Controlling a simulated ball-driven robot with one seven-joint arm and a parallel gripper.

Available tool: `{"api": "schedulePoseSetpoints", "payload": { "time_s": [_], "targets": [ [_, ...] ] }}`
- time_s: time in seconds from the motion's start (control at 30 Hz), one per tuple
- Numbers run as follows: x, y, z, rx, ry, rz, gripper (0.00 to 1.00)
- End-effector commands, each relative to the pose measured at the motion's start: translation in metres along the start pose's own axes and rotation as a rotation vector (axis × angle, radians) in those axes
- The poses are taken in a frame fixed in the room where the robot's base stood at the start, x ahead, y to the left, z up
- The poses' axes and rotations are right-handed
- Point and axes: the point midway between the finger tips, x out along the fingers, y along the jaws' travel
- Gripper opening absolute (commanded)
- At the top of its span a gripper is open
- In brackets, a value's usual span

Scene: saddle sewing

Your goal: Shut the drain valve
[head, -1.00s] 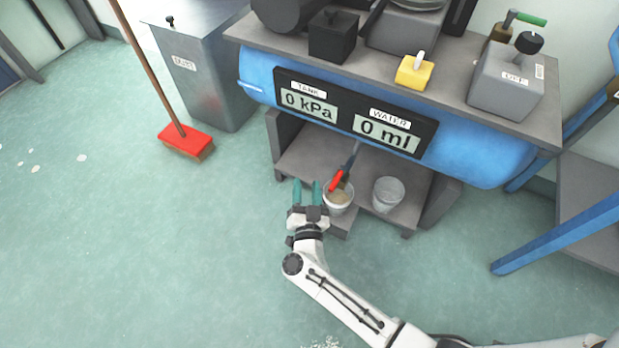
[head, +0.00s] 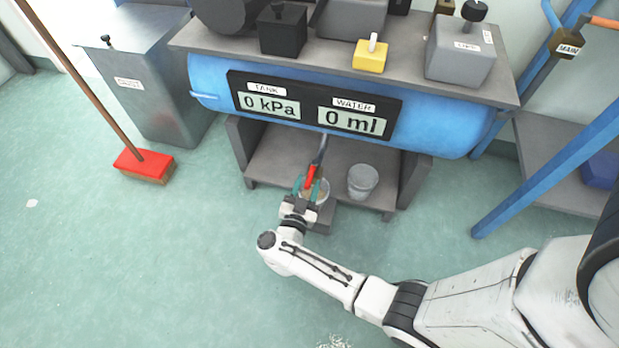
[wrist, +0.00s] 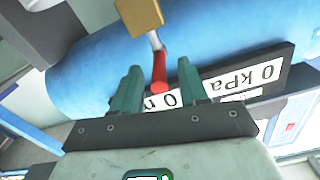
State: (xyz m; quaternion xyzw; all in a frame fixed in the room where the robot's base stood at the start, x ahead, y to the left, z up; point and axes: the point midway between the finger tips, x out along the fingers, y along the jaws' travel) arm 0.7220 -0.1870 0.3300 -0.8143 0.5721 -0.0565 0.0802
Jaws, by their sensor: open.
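The drain valve's red lever (head: 311,176) hangs below the blue tank (head: 215,82), on a pipe coming down from it. In the wrist view the red lever (wrist: 159,70) lies in the gap between my two teal fingers, with a brass-coloured block (wrist: 140,15) above it. My gripper (head: 310,188) is open around the lever's end; it also shows in the wrist view (wrist: 158,72). I cannot tell whether either finger touches the lever. The display (head: 312,105) reads tank 0 kPa and water 0 ml.
A red broom (head: 143,165) and metal bin (head: 150,100) are at left. A blue frame leg (head: 530,185) stands at right.

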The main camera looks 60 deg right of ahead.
Motion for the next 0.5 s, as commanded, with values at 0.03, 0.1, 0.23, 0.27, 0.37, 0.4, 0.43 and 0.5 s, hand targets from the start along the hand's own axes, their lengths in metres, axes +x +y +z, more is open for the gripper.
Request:
{"api": "schedulePoseSetpoints", "payload": {
  "time_s": [0.03,0.1,0.23,0.27,0.37,0.4,0.43,0.5],
  "targets": [
    [0.009,0.001,0.002,0.001,0.002,0.004,0.43],
    [0.018,0.001,0.002,0.000,0.001,0.002,0.43],
    [0.029,0.001,0.001,0.000,0.000,0.002,0.43],
    [0.030,0.001,0.001,0.000,0.000,0.001,0.43],
    [0.033,0.000,0.001,-0.001,-0.001,-0.001,0.43],
    [0.034,0.000,0.000,-0.001,-0.001,-0.001,0.43],
    [0.034,0.000,0.000,-0.001,-0.001,-0.001,0.43],
    [0.034,0.000,0.000,-0.001,-0.001,-0.001,0.43]
  ]
}}
